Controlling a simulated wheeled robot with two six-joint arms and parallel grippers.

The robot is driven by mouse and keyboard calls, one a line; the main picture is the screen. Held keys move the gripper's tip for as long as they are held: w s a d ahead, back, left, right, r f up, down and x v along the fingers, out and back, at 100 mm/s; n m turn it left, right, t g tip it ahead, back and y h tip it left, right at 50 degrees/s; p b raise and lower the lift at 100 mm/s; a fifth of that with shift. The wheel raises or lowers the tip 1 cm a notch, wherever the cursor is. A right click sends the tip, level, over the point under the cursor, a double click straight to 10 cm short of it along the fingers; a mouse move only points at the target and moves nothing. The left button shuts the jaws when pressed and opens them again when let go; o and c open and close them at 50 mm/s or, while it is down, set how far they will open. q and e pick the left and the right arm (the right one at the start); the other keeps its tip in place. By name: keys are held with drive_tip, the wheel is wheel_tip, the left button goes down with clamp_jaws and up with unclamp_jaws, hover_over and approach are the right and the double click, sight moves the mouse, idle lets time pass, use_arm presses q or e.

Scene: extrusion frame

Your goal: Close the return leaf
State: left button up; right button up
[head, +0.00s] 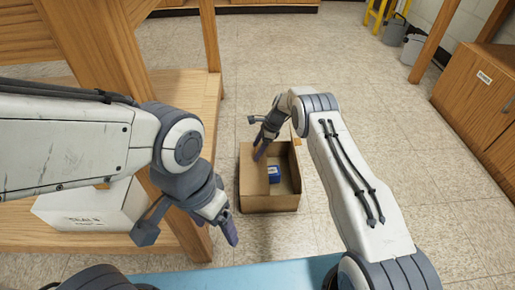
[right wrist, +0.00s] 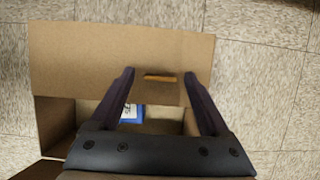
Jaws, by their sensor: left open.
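An open cardboard box (head: 270,205) stands on the floor in the middle of the head view. A blue item (head: 275,174) lies inside it, and it also shows in the right wrist view (right wrist: 130,113). A wide brown leaf (right wrist: 90,55) spans one side of the box opening in the right wrist view, with a small orange strip (right wrist: 160,78) near its edge. My right gripper (head: 260,147) is over the box's left side. Its two fingers (right wrist: 158,75) are spread, with the strip between them and nothing visibly gripped. My left gripper (head: 228,228) is open and empty, left of the box.
A wooden rack (head: 180,95) stands at the left, with a white carton (head: 95,212) on its lower shelf. A wooden cabinet (head: 480,90) and grey bins (head: 410,48) are at the right. Tiled floor around the box is clear.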

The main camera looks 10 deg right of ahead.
drive_tip(key=p+v, duration=0.6)
drive_tip(key=v, duration=0.4)
drive_tip(key=shift+r, duration=0.2)
drive_tip(key=shift+d, duration=0.1)
